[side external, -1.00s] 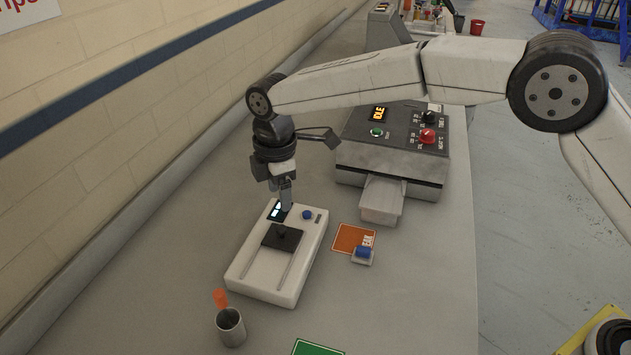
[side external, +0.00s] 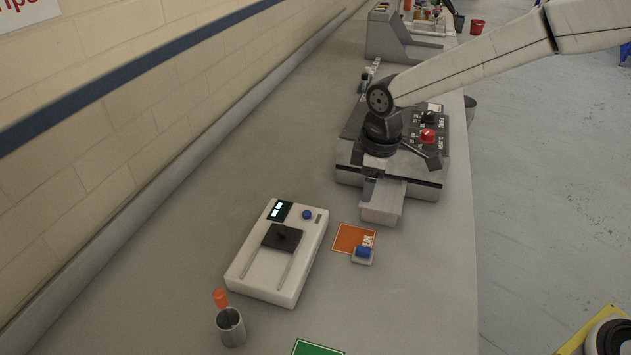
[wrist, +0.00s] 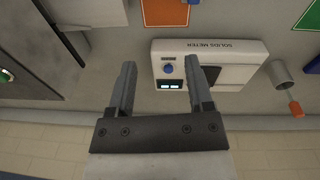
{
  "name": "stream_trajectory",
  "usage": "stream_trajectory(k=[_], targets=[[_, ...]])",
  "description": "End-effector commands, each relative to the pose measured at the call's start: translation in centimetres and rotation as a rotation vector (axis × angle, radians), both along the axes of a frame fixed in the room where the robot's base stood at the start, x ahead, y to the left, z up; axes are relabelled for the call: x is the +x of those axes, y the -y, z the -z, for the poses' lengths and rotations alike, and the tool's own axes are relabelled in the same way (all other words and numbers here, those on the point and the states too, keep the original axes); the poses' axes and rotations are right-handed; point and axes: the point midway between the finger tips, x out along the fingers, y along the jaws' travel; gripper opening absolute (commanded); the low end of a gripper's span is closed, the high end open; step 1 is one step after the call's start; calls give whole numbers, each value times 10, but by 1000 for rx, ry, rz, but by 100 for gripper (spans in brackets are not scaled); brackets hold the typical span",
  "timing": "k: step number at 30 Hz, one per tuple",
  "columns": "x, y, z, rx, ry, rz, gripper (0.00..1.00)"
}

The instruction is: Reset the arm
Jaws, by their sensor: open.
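My gripper (side external: 370,192) is above the bench by the front of the grey stenter dryer box, near its pull-out tray (side external: 383,204). In the wrist view my gripper (wrist: 164,80) has its two fingers spread apart, with nothing held between them. The white solids meter (side external: 279,252) stands to the lower left of my gripper in the side view. It has a lit display, a blue button and a black square plate. It also shows beyond the fingers in the wrist view (wrist: 255,55). My arm hides part of the dryer's control panel.
An orange square (side external: 350,237) lies right of the meter, with a small blue-topped item (side external: 363,254) at its edge. A metal cup (side external: 231,327) and an orange-capped piece (side external: 220,298) are at the front left. A green square (side external: 318,348) lies at the front. The left bench strip is clear.

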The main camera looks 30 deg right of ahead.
Motion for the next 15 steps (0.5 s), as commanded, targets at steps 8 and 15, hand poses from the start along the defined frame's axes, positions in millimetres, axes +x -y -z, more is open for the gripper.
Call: stream_trajectory(k=[8, 15], targets=[[-50, 60, 8, 35, 37, 302, 66], [-102, 102, 18, 70, 71, 562, 66]])
